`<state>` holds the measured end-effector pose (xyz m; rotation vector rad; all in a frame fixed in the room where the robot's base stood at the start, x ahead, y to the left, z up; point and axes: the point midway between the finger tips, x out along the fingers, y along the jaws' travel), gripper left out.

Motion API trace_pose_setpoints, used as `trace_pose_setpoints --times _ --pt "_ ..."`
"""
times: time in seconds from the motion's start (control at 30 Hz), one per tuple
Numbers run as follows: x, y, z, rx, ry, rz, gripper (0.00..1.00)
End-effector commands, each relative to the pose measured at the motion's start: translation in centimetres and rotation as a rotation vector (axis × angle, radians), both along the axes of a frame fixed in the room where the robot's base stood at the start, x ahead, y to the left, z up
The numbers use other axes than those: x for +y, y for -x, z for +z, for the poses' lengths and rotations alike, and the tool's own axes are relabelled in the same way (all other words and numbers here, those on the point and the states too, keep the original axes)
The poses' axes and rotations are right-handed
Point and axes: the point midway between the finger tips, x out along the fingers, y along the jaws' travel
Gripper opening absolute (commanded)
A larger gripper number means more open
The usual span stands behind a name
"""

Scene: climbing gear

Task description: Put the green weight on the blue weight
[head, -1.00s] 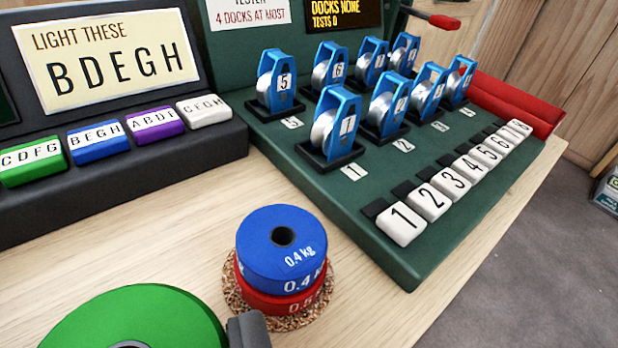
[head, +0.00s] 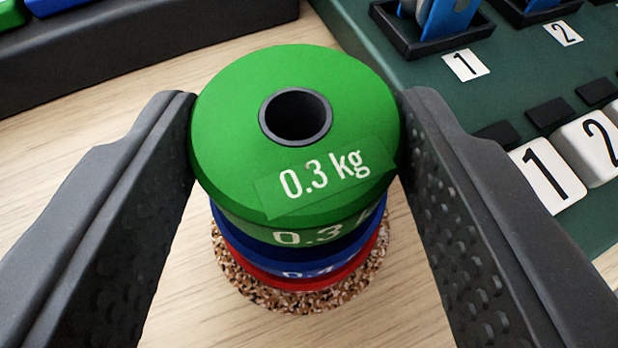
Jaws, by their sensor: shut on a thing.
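The green weight (head: 235,110), marked 0.3 kg, is between the two fingers of my gripper (head: 298,130), which is shut on it. It sits right above the blue weight (head: 250,245), roughly in line with it. The blue weight shows only as a band below the green one, and its top is hidden. I cannot tell whether the two touch. A red weight (head: 270,283) is under the blue one, on a speckled round mat (head: 308,300).
The green board with a pulley dock (head: 445,30) and white numbered keys (head: 548,175) is at the right. A dark panel (head: 150,50) with coloured buttons is at the upper left. Bare wooden table (head: 50,150) lies at the left.

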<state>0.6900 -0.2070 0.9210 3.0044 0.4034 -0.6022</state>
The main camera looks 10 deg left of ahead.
Motion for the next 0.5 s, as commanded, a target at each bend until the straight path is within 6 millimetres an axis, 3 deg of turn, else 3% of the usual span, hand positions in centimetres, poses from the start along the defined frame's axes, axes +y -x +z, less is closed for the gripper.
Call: trace_pose_setpoints --times 0.37,0.4,0.47,0.5 --pt "0.03 -0.02 -0.72 -0.002 0.0 0.0 0.17" --pt "0.04 -0.02 -0.72 -0.002 0.0 0.0 0.57" --pt "0.05 -0.02 -0.71 -0.002 0.0 0.0 0.7" --pt "0.05 -0.01 -0.69 -0.002 0.0 0.0 0.7"
